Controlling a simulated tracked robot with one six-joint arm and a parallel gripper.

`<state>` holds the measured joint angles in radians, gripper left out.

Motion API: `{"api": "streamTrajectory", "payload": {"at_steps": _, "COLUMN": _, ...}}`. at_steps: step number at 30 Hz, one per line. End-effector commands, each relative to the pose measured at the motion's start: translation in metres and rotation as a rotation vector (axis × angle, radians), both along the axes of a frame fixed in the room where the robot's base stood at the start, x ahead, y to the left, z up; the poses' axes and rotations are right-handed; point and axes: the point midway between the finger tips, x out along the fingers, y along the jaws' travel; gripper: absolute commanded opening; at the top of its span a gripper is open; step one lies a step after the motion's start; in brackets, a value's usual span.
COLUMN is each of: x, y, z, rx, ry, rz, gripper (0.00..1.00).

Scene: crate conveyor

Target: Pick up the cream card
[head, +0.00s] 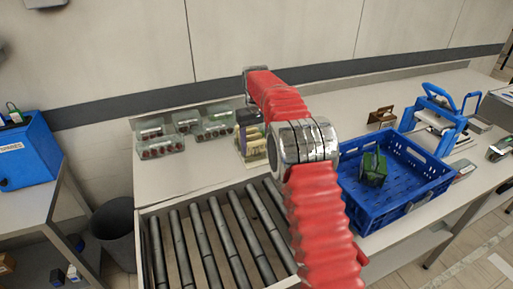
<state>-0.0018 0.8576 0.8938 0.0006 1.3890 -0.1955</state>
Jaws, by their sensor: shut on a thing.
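Cream cards (254,133) show on the counter behind the conveyor, just left of my arm's silver elbow, in what looks like a small holder. My arm reaches over from the front and bends down there. The dark end of my gripper (248,118) is right at the top of the cream pieces, shut on the cream card. The fingertips are small and partly hidden by my red arm sleeve, so the exact grip is hard to make out.
Clear boxes with dark round items (160,147) stand left of the cards. A roller conveyor (205,240) lies in front. A blue crate (415,215) at right holds a green item (374,169). A brown holder (381,117) and blue-framed device (437,115) stand behind it.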

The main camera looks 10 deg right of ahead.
Motion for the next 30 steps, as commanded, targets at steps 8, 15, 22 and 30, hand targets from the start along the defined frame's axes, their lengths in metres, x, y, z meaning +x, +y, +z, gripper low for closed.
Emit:
{"api": "streamTrajectory", "payload": {"at_steps": 8, "x": 0.0, "y": 0.0, "z": 0.0, "rx": 0.0, "ry": 0.0, "rz": 0.0, "gripper": 0.41}}
{"api": "streamTrajectory", "payload": {"at_steps": 15, "x": 0.001, "y": 0.0, "z": 0.011, "rx": 0.0, "ry": -0.003, "rz": 0.0, "gripper": 0.41}}
{"api": "streamTrajectory", "payload": {"at_steps": 22, "x": 0.001, "y": 0.0, "z": 0.046, "rx": 0.0, "ry": -0.003, "rz": -0.001, "gripper": 0.41}}
{"api": "streamTrajectory", "payload": {"at_steps": 30, "x": 0.001, "y": 0.0, "z": 0.085, "rx": -0.001, "ry": -0.001, "rz": -0.001, "gripper": 0.41}}
